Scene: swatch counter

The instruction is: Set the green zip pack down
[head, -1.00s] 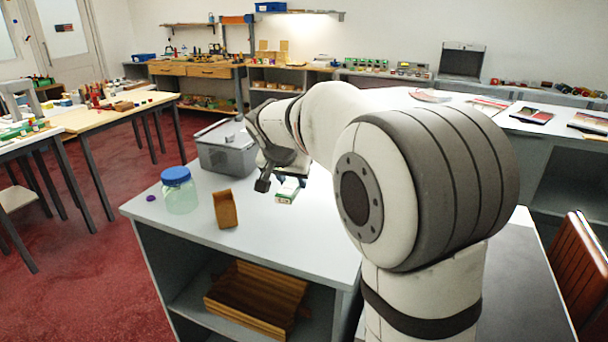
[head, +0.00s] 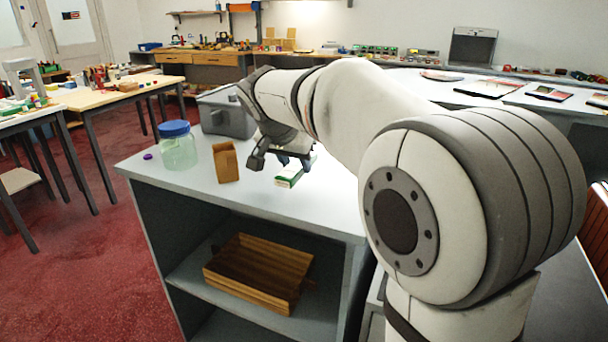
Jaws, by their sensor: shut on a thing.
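The green zip pack (head: 289,180) is a small flat pack, white and green, over the grey-white counter top (head: 325,212), right of the wooden block. My gripper (head: 294,162) is above the pack and shut on it; the pack's upper end is partly hidden by the fingers. The pack's lower end is low, close to the counter surface. I cannot tell whether it touches.
A wooden crate (head: 258,272) sits on the shelf below. Counter near the front right is clear.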

